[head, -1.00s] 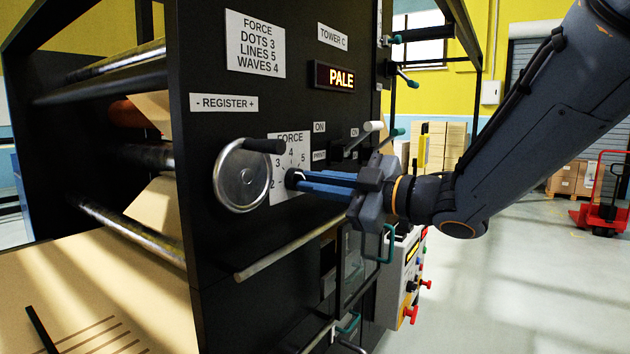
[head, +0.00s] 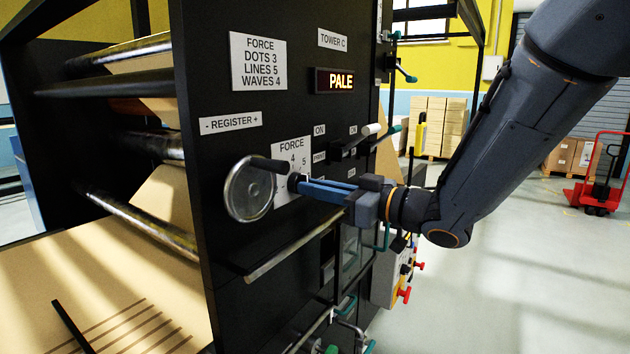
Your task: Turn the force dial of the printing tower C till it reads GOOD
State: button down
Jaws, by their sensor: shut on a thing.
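The black side panel of printing tower C carries a TOWER C label (head: 332,39) and a lit display (head: 334,80) that reads PALE. The white FORCE dial plate (head: 291,150) shows the numbers 4 and 5; the handwheel's knob covers part of the scale. My gripper (head: 302,184) has its blue fingers shut on the small dark force dial knob (head: 293,181) at the plate's middle. The fingers reach in from the right. The dial's pointer is too small to read. A label (head: 258,61) says FORCE, DOTS 3, LINES 5, WAVES 4.
A silver handwheel (head: 249,190) with a dark knob is just left of the dial, under the REGISTER label (head: 231,123). A pale bar (head: 297,252) runs below. Brown paper (head: 105,290) lies at lower left.

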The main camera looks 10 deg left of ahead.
jog(key=shift+m, duration=0.3)
jog(key=c, duration=1.8)
grip_release()
jog(key=shift+b+v, duration=1.1)
jog(key=shift+v, duration=2.85)
